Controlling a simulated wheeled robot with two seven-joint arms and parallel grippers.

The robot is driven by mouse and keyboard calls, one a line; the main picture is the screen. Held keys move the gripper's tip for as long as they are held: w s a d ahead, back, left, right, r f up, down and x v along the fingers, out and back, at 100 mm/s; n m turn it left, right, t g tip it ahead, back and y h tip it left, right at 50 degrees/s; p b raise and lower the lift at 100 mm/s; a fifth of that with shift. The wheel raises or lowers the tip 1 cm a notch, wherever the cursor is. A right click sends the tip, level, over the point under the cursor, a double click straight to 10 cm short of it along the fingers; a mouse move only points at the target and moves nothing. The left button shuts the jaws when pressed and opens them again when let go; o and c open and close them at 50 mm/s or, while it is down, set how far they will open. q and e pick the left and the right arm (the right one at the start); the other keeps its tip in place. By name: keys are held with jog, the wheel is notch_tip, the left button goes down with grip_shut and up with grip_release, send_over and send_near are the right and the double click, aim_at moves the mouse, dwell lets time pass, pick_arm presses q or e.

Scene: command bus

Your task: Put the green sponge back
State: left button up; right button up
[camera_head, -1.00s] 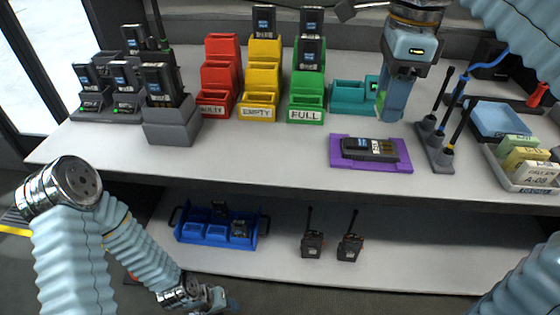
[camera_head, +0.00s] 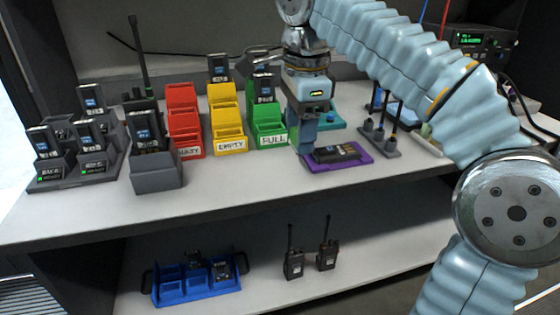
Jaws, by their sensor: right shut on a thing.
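My right gripper (camera_head: 304,148) is low over the table at the left end of the purple mat (camera_head: 366,149), its fingers pointing down. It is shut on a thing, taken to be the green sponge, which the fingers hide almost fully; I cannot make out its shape. A dark battery (camera_head: 337,153) lies on the mat, just right of the fingers. A teal tray (camera_head: 331,118) stands behind the mat, partly hidden by the gripper. My left gripper is not in view.
The green FULL bin (camera_head: 268,138) stands close left of the gripper, with yellow (camera_head: 229,134) and red (camera_head: 186,137) bins beyond. An antenna rack (camera_head: 378,138) stands right of the mat. Chargers (camera_head: 75,165) fill the left end. Two radios and a blue tray (camera_head: 196,285) are on the lower shelf.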

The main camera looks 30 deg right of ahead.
send_near(284, 172)
jog(key=shift+s+a+f+b, duration=0.1)
jog(key=shift+s+f+b, duration=0.3)
jog(key=shift+f, duration=0.3)
jog(key=f, duration=0.2)
jog(key=w+f, duration=0.1)
jog(key=f, duration=0.1)
jog(key=shift+w, duration=0.15)
jog(key=shift+f, duration=0.3)
jog(key=shift+f+b, duration=0.1)
jog(key=shift+b, duration=0.25)
jog(key=o, duration=1)
notch_tip(284, 172, up, 12)
jog(key=s+p, duration=0.1)
jog(key=p, duration=0.2)
